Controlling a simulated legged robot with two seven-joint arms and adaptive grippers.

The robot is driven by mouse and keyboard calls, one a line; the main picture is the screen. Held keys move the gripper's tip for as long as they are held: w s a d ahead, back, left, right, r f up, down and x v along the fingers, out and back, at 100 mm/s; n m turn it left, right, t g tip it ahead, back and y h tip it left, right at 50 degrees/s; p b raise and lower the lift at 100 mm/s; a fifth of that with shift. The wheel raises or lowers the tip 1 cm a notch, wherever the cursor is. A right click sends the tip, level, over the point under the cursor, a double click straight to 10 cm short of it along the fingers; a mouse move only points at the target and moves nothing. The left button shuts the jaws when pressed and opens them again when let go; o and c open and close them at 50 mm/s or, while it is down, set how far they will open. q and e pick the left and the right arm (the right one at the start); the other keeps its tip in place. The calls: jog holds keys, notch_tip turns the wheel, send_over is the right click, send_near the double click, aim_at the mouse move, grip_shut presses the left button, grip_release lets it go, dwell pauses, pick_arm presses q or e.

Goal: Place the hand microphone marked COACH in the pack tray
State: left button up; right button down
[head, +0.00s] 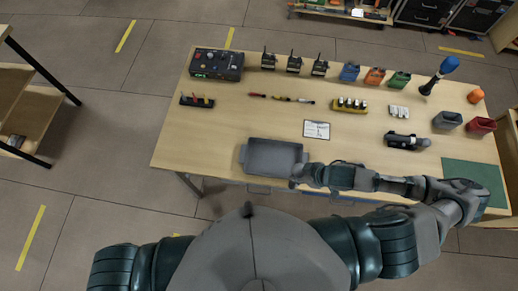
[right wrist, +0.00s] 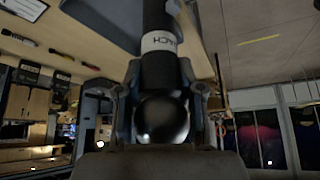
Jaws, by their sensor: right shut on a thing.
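The microphone (right wrist: 158,68) is black with a white band (right wrist: 159,42) whose visible letters read like the end of COACH. It shows in the right wrist view, between the fingers of my right gripper (right wrist: 160,95), which is shut on it. Its rounded dark end is towards the wrist. In the head view my right gripper (head: 303,174) is at the right front corner of the grey pack tray (head: 248,165); the microphone cannot be made out there. The tray looks empty and lies at the table's front edge. My left gripper is not in view.
On the table (head: 225,130), a white card (head: 317,129) lies behind the tray. A blue-headed microphone (head: 440,75) stands at the back right. A black device (head: 407,141), grey bin (head: 447,120) and red bin (head: 481,126) are to the right. The table left of the tray is clear.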

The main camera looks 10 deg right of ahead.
jog(key=w+a+f+b, duration=0.2)
jog(key=w, duration=0.5)
jog(key=w+a+f+b, duration=0.2)
jog(key=w+f, duration=0.1)
jog(key=w, duration=0.4)
jog(key=shift+w+a+b, duration=0.15)
jog(key=shift+a+b, duration=0.1)
jog(key=shift+b, duration=0.05)
jog(key=c, duration=0.7)
grip_release()
jog(key=shift+a, duration=0.1)
jog(key=v, duration=1.2)
jog(key=shift+a, duration=0.25)
